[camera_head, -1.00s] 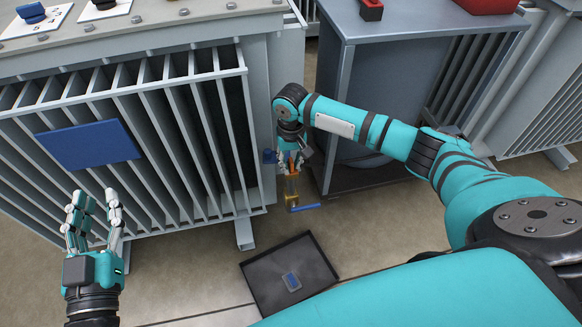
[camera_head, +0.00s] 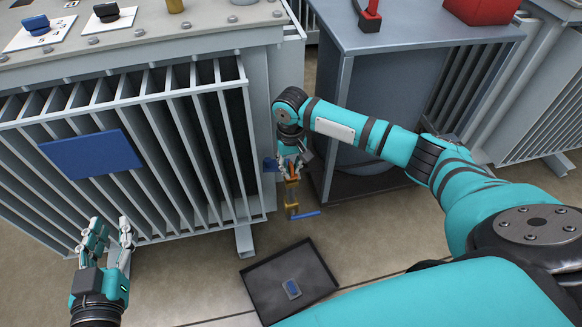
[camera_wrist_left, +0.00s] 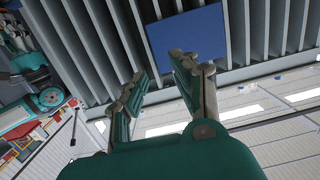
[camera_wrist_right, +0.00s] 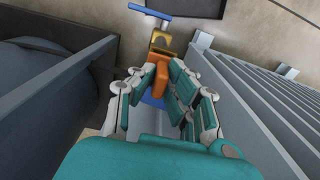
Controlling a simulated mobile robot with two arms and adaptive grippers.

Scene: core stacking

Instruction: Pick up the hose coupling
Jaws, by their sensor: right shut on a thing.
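An orange piece, seemingly the hose coupling (camera_wrist_right: 154,78), is between the fingers of my right gripper (camera_wrist_right: 158,88), which is shut on it. In the head view, my right gripper (camera_head: 290,168) is low beside the finned grey tank's right corner. A brass body (camera_head: 291,194) with a blue lever (camera_head: 305,215) is directly at the coupling's end; I cannot tell whether they are joined. The fingers hide part of the coupling. My left gripper (camera_head: 109,226) is open and empty, in front of the fins; it also shows in the left wrist view (camera_wrist_left: 158,75).
A dark tray (camera_head: 262,282) with a small blue-grey item (camera_head: 292,288) lies on the floor. The finned tank (camera_head: 215,180) is close on the left, and a grey cabinet (camera_head: 390,95) on the right. Open floor lies around the tray.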

